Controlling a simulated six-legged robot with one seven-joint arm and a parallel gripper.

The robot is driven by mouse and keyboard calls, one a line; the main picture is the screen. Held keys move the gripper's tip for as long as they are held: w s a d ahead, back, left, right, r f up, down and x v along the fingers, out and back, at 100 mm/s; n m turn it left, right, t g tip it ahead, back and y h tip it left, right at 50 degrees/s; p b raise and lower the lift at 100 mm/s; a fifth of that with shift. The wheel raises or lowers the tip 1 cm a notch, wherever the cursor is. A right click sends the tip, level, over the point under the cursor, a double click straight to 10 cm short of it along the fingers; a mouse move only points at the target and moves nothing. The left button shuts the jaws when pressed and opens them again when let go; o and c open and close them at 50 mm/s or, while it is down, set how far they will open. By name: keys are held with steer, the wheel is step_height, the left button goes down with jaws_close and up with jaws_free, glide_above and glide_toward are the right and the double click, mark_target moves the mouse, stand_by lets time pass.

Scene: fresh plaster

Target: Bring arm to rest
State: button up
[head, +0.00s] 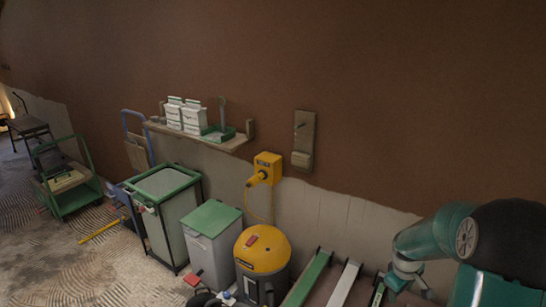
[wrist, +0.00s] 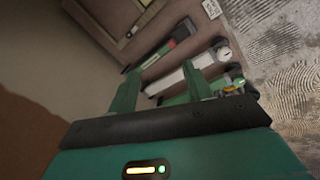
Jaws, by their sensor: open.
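My arm (head: 436,236) is at the right edge of the head view, bent, with its teal links over the lower right corner. My gripper shows in the wrist view (wrist: 161,70); its two green fingers stand apart with nothing held between them. Beyond the fingers are long tools or bars lying side by side, among them a pale bar (wrist: 172,79) and a green and dark one (wrist: 172,42). I cannot tell whether the fingers touch any of them. In the head view the gripper's fingers are not clearly seen.
A yellow vacuum (head: 262,258), a grey bin with green lid (head: 212,222) and a green-framed bin (head: 166,190) stand along the wall. A shelf (head: 228,143) holds white boxes. A yellow wall box (head: 267,167) has a hanging cable. The floor at lower left (head: 110,270) is mostly clear.

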steer(key=s+a+r+m+t, duration=0.1)
steer(key=s+a+r, duration=0.2)
steer(key=a+r, duration=0.45)
steer(key=s+a+r+m+t, duration=0.15)
steer(key=s+a+r, duration=0.25)
steer(key=r, duration=0.6)
steer(key=s+a+r+m+t+y, duration=0.1)
steer(key=s+a+r, duration=0.2)
steer(key=s+a, duration=0.2)
steer(key=s+a+r+m+t+y, duration=0.1)
steer(key=s+a+r+m, duration=0.1)
steer(key=s+a, duration=0.4)
steer(key=s+r, duration=0.1)
steer(key=s, duration=0.2)
steer(key=shift+s+a+r, duration=0.15)
steer(key=shift+s+r, duration=0.05)
steer(key=shift+r, duration=0.15)
